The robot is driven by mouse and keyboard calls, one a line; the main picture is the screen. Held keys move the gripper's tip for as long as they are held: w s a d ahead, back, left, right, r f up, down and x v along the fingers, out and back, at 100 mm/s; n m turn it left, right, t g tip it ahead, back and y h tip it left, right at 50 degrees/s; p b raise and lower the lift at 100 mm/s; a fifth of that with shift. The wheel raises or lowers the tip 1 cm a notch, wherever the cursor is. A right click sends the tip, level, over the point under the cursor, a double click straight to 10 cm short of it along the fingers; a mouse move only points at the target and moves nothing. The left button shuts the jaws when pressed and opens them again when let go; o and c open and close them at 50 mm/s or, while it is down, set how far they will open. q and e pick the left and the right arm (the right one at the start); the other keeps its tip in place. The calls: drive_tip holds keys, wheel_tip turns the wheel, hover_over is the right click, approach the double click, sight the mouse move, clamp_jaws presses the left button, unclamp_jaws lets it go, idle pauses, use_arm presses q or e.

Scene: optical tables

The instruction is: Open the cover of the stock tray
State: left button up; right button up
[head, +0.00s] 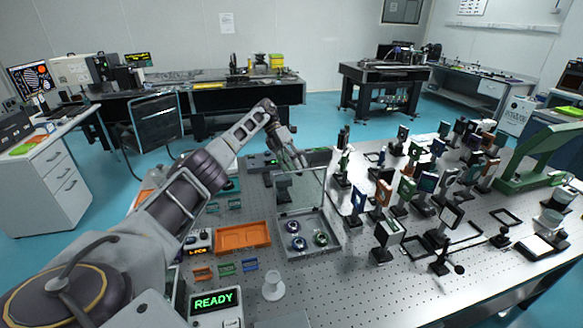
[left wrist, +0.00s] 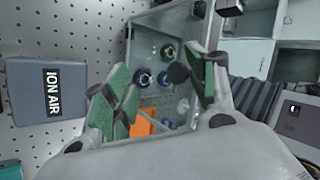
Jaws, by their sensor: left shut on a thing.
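The stock tray (head: 316,253) is a grey shallow tray on the perforated table, holding several round mounted optics (head: 298,243). Its clear cover (head: 308,192) stands raised, roughly upright, at the tray's back edge. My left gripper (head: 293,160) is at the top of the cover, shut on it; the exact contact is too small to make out. In the left wrist view the green finger pads (left wrist: 165,90) sit on either side of the cover, with a dark round knob by one pad. The tray and its optics (left wrist: 144,77) show beyond. My right gripper is out of view.
An orange tray (head: 243,237) lies left of the stock tray, with a READY display (head: 213,301) and a white pedestal (head: 272,287) in front. Many upright optic mounts (head: 384,192) crowd the right. A grey ION AIR box (left wrist: 48,90) shows in the left wrist view.

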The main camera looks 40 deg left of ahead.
use_arm(q)
wheel_tip(320, 180, up, 10)
drive_tip(key=shift+s+a+f, duration=0.15)
drive_tip(key=shift+s+f, duration=0.05)
idle(0.3)
